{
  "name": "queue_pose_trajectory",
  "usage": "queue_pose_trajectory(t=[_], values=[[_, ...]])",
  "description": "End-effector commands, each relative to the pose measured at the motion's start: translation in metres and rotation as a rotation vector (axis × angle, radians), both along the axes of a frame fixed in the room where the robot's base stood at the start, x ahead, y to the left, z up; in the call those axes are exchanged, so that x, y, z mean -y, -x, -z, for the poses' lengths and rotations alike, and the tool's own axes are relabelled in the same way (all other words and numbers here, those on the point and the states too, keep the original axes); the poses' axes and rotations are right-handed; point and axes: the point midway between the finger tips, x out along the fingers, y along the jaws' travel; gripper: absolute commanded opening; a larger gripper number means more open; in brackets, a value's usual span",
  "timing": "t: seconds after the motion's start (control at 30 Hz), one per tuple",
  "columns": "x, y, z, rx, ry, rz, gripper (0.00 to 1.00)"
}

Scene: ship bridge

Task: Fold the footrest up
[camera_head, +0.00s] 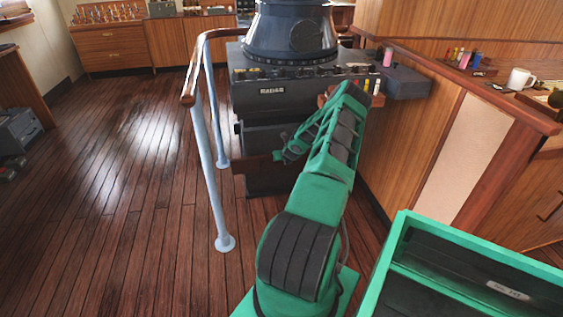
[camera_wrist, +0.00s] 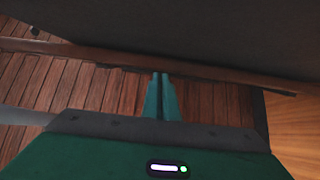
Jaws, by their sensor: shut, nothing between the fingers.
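The footrest appears to be the dark brown board (camera_head: 252,164) low on the front of the radar console (camera_head: 290,92). It sticks out roughly level, above the console's foot. My gripper (camera_head: 281,157) is at the board's right end in the head view, and my arm hides what lies behind it. In the wrist view the green fingers (camera_wrist: 160,76) are together and empty. Their tips reach a long brown edge (camera_wrist: 215,72), probably the footrest, below a dark grey face. I cannot tell whether they touch it.
A railing with pale blue posts (camera_head: 208,150) and a wooden handrail stands left of the console. A wood-panelled counter (camera_head: 420,135) with a white mug (camera_head: 520,79) is on the right. The plank floor (camera_head: 120,190) on the left is clear.

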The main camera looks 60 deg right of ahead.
Motion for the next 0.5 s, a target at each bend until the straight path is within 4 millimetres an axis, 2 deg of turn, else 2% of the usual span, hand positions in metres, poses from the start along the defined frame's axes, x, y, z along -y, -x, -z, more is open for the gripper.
queue_pose_trajectory(t=[0.03,0.5], values=[[0.0158,-0.0193,-0.0274,0.047,0.043,0.006,0.0],[0.0125,-0.0211,-0.0259,0.045,0.041,0.001,0.0]])
